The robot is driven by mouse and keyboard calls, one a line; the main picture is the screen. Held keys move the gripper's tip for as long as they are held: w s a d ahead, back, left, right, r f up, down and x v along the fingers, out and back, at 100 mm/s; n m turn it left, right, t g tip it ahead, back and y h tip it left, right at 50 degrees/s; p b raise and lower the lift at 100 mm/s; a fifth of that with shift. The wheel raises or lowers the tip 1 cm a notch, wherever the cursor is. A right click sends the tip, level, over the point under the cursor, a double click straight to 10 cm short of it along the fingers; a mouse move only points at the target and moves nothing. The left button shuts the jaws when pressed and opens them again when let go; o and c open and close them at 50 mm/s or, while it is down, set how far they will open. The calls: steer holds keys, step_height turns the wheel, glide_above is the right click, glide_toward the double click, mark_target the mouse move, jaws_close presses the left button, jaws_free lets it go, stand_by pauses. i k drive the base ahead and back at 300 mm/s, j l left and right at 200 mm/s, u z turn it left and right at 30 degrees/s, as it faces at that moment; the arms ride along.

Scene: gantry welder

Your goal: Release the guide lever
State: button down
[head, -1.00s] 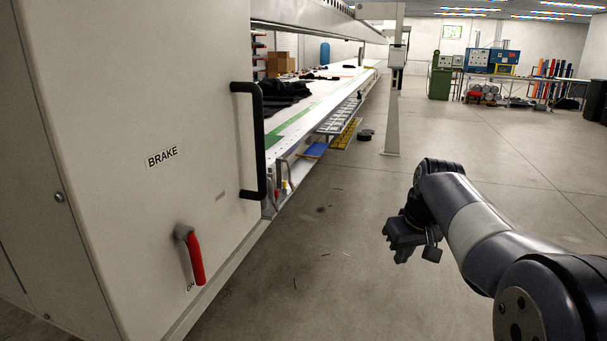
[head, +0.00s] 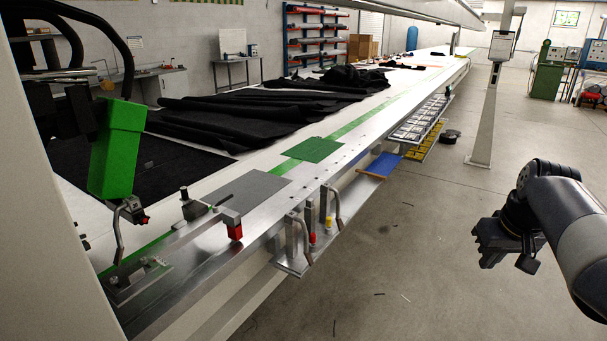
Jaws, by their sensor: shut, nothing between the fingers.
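The guide lever is not labelled, and I cannot tell for sure which part it is. A metal arm with a red end block (head: 235,230) lies over the near edge of the long table. A bent metal clamp lever (head: 118,235) with a small red tip stands at its left, below a green block (head: 116,150). Bent metal handles (head: 300,238) hang on a bracket at the table's side, with small red and yellow parts among them. My gripper (head: 506,256) is shut and empty, over the floor at the right, well apart from all of these.
The long white table (head: 345,125) runs away to the back, with black cloth (head: 235,115) on it. A blue board (head: 384,164) and a rack of small parts (head: 420,118) jut from its side. A post (head: 490,110) stands beyond.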

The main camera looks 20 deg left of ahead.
mark_target(215, 207)
steer(key=i+j+u, duration=0.2)
steer(key=i+u, duration=0.45)
steer(key=u, duration=0.2)
steer(key=i+u, duration=0.4)
steer(key=i+l+u, duration=0.15)
steer(key=i+u, duration=0.5)
steer(key=u, duration=0.15)
